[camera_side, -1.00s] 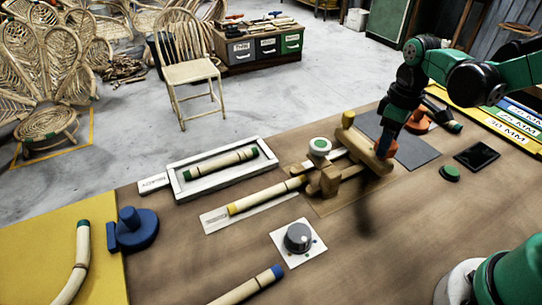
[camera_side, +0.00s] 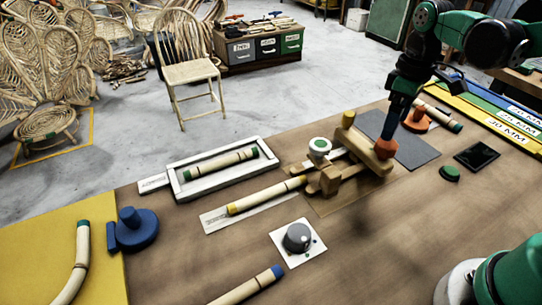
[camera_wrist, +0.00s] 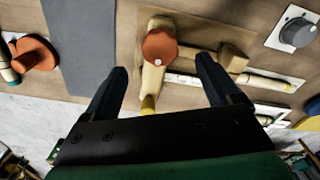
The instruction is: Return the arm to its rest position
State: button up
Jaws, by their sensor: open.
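My gripper (camera_side: 391,130) hangs over the wooden bending jig at the right of the bench in the side view. Its two dark fingers are open in the wrist view (camera_wrist: 161,66), with nothing between them. Beyond the fingertips is an orange knob (camera_wrist: 159,46) on the jig's wooden lever; the knob also shows just below the fingers in the side view (camera_side: 386,149). The fingers look apart from it.
A white tray (camera_side: 176,185) holds a green-ended pole (camera_side: 221,165). A grey dial (camera_side: 298,237) and blue-ended pole (camera_side: 245,288) lie in front. A curved pole (camera_side: 77,262) rests on the yellow mat at left. An orange-based fixture (camera_side: 416,121) stands close behind my gripper.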

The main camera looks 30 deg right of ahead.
jog(key=shift+r, duration=0.4)
jog(key=shift+s+a, duration=0.1)
jog(key=shift+a, duration=0.05)
jog(key=s+a+r+m+t, duration=0.1)
jog(key=s+a+m+t, duration=0.1)
jog(key=a+m+t, duration=0.2)
jog(key=shift+s+a+r+t, duration=0.15)
jog(key=shift+s+a+t, duration=0.45)
jog(key=shift+t, duration=1)
